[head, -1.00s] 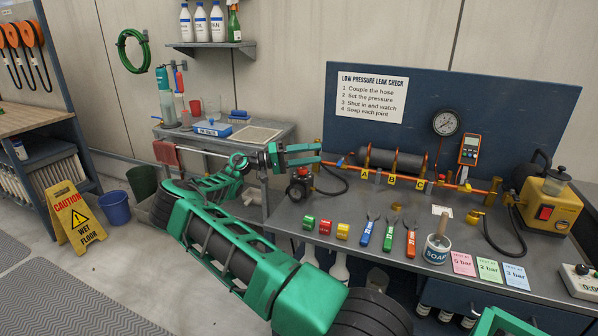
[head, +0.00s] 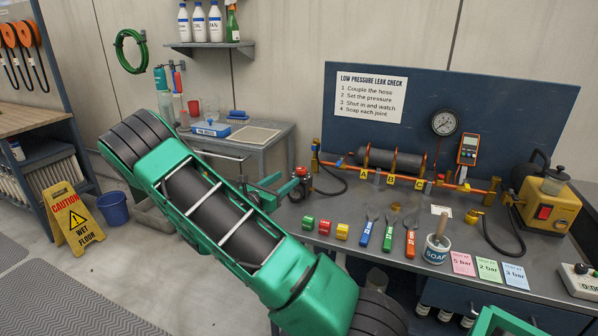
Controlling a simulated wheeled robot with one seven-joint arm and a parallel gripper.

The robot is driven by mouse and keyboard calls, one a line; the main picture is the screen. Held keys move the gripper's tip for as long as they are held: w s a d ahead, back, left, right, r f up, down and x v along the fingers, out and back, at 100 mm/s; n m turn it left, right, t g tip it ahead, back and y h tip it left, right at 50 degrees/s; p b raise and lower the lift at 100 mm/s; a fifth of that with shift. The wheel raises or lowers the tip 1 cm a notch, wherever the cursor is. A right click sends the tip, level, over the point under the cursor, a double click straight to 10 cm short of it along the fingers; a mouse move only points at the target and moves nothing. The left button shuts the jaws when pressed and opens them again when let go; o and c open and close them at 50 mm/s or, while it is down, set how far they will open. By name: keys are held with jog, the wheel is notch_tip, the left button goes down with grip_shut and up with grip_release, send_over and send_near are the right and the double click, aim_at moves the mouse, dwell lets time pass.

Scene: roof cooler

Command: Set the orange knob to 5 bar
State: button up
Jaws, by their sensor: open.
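The orange-red knob (head: 301,172) tops a small dark regulator (head: 299,190) at the left end of the bench's pipe run. A round pressure gauge (head: 444,122) stands at the back; its reading is too small to tell. A pink card (head: 462,264) marked 5 bar lies at the bench's front edge. My gripper (head: 278,188) is just left of the regulator, with its green fingers apart and partly hidden behind my arm. Whether a finger touches the regulator or knob I cannot tell.
An orange pipe (head: 405,181) with tagged joints runs right to a yellow pump (head: 544,207). Coloured blocks, several wrenches and a soap pot (head: 436,249) occupy the bench front. A grey side table (head: 245,150) stands behind my arm. A black hose curls right of the regulator.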

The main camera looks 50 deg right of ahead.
aim_at(298, 171)
jog(key=d, duration=0.3)
jog(key=w+d, duration=0.1)
jog(key=d, duration=0.6)
jog(key=shift+w+d, duration=0.15)
jog(key=shift+w, duration=0.2)
jog(key=c, duration=1.1)
